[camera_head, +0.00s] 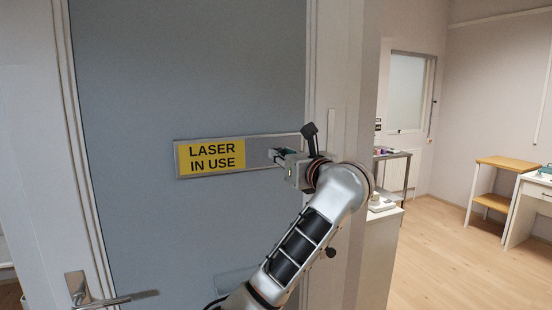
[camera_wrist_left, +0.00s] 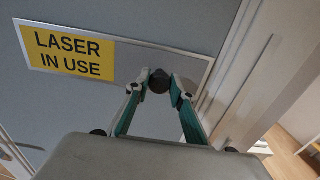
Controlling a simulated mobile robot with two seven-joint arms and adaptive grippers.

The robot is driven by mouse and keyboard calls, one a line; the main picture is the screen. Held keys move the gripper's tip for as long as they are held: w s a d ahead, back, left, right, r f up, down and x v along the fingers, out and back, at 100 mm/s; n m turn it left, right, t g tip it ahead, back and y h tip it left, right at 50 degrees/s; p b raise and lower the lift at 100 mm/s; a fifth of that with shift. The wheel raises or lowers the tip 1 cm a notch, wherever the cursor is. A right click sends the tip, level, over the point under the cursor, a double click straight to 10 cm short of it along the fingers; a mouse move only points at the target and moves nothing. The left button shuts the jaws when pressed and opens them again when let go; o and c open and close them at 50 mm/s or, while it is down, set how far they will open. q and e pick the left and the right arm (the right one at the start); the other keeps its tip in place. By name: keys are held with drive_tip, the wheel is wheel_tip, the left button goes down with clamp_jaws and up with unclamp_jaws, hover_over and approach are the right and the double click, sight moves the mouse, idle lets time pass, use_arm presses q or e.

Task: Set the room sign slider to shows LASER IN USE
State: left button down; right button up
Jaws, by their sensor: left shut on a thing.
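The room sign (camera_head: 266,153) is a long framed plate on the grey-blue door, tilted slightly in the picture. Its left part shows a yellow panel (camera_head: 211,156) reading LASER IN USE, and its right part shows plain grey. In the left wrist view the same yellow panel (camera_wrist_left: 68,53) is at upper left. My left gripper (camera_head: 277,154) is at the right part of the sign. In the left wrist view its teal-sided fingers (camera_wrist_left: 160,84) are shut on a dark round slider knob (camera_wrist_left: 159,80). In the head view the gripper hides the knob. My right gripper is in neither view.
A door handle (camera_head: 120,298) is low on the left. The door frame (camera_head: 345,100) stands just right of the sign, close to my arm. Beyond it are a counter, a wooden-topped stand (camera_head: 505,163) and open wooden floor (camera_head: 440,265).

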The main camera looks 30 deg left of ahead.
use_arm(q)
drive_tip(key=shift+r, duration=0.1)
drive_tip(key=c, duration=2.2)
unclamp_jaws()
drive_tip(key=o, duration=0.4)
drive_tip(key=shift+w+d, duration=0.2)
drive_tip(key=shift+o, duration=0.2)
drive_tip(key=shift+s, duration=0.15)
drive_tip(key=v, duration=0.7)
drive_tip(key=shift+d, duration=0.15)
drive_tip(key=shift+s, duration=0.1)
